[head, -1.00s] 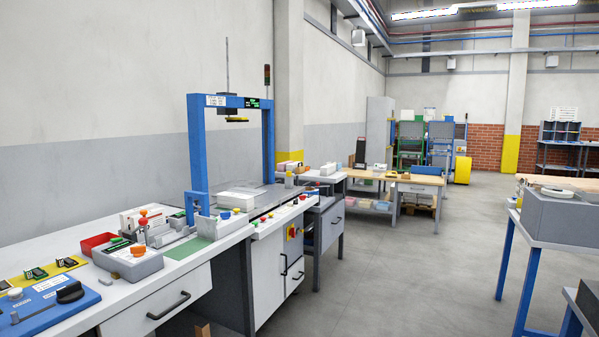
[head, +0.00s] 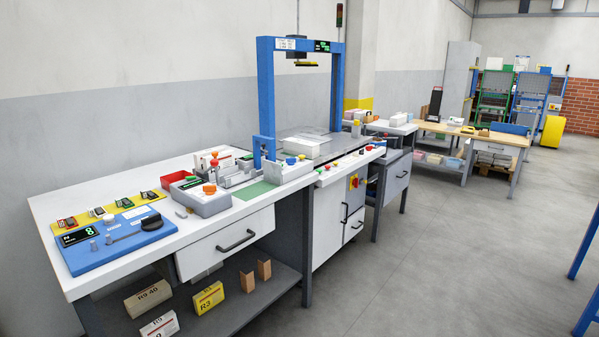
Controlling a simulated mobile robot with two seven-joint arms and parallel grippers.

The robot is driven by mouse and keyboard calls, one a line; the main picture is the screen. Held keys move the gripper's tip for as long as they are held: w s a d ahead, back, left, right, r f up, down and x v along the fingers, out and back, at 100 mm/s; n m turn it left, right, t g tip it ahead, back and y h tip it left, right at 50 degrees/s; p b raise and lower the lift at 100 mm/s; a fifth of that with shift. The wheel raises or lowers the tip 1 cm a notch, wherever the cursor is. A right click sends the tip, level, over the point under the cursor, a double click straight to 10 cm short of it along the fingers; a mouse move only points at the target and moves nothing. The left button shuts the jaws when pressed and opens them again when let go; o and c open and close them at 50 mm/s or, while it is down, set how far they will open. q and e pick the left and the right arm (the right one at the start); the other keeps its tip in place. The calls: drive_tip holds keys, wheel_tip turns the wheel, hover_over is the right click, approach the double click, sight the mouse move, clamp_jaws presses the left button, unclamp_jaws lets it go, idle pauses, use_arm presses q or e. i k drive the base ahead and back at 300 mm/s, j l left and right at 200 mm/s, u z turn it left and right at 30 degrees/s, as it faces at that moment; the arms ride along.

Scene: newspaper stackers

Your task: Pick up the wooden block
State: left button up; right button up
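Two small brown blocks that look wooden stand upright on the grey lower shelf (head: 232,309) of the near white workbench. One wooden block (head: 247,281) is on the left, and the other wooden block (head: 264,270) is just right of it, near the bench leg. I cannot tell which one the task names. Neither of my grippers is in view.
A yellow box (head: 208,298), a tan box (head: 148,297) and a white box (head: 160,326) share the shelf. The white benchtop (head: 60,205) and drawer (head: 226,243) overhang it. A dark leg (head: 307,240) bounds it at right. The floor (head: 400,270) is clear.

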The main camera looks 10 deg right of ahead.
sight(369, 119)
drive_tip(key=i+l+z, duration=1.05)
drive_tip(key=i+z, duration=0.4)
drive_tip(key=i, duration=1.05)
drive_tip(key=i+l, duration=0.1)
drive_tip(key=i, duration=1.3)
drive_tip(key=i+u, duration=0.35)
drive_tip(key=i, duration=0.4)
drive_tip(key=i+l+u, duration=0.15)
drive_tip(key=i+u, duration=0.15)
drive_tip(key=i, duration=0.4)
drive_tip(key=i+z, duration=0.15)
drive_tip(key=i, duration=0.35)
drive_tip(key=i+z, duration=0.2)
drive_tip(key=i, duration=0.35)
drive_tip(key=i+j+z, duration=0.15)
drive_tip(key=i, duration=1.75)
drive_tip(key=i+u, duration=0.95)
drive_tip(key=i+l+u, duration=0.2)
drive_tip(key=u, duration=0.3)
drive_tip(key=i+j+u, duration=0.1)
drive_tip(key=i+u, duration=0.15)
drive_tip(key=u, duration=0.15)
drive_tip(key=i+u, duration=0.25)
drive_tip(key=u, duration=0.2)
drive_tip(key=i+u, duration=0.25)
drive_tip(key=u, duration=0.15)
drive_tip(key=i+l+u, duration=0.2)
drive_tip(key=u, duration=0.25)
